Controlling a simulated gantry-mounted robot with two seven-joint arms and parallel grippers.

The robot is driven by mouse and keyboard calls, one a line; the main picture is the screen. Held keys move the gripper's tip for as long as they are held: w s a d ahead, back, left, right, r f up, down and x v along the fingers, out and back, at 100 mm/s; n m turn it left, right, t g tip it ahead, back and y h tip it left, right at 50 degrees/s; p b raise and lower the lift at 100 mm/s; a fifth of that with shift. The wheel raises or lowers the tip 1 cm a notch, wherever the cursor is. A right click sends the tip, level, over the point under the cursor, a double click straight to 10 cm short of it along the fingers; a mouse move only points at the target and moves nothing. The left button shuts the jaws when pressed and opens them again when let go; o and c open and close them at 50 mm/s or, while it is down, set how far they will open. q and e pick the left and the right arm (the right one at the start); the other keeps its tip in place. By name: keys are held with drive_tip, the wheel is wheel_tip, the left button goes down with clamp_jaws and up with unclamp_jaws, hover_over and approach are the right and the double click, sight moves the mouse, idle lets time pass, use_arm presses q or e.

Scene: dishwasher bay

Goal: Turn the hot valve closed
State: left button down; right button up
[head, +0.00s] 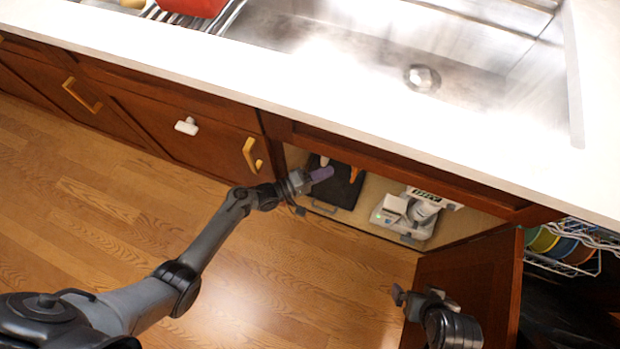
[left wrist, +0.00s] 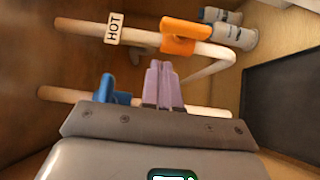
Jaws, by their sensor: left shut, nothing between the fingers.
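The hot valve's orange handle (left wrist: 185,36) sits on the upper pipe, beside a HOT tag (left wrist: 114,29), in the left wrist view. A small orange part (head: 354,174) shows inside the cabinet in the head view. The lower pipe carries a blue handle (left wrist: 117,91). My left gripper (head: 321,174) reaches into the open cabinet. Its purple fingers (left wrist: 163,84) are shut and empty, in front of the pipes, right of the blue handle and below the orange one in the picture. Contact with either is not evident. My right gripper (head: 401,296) is by the open cabinet door, its jaws unclear.
The open cabinet door (head: 470,285) stands at the right. A black panel (head: 336,186) and white items (head: 408,212) are in the cabinet. The counter edge (head: 330,135) overhangs above. A dish rack (head: 565,250) is at far right. The floor in front is clear.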

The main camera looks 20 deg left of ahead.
sight(355, 172)
use_arm(q)
drive_tip(key=d+b, duration=0.1)
drive_tip(key=d, duration=0.1)
drive_tip(key=w+d, duration=0.1)
drive_tip(key=d, duration=0.2)
drive_tip(key=shift+b, duration=0.35)
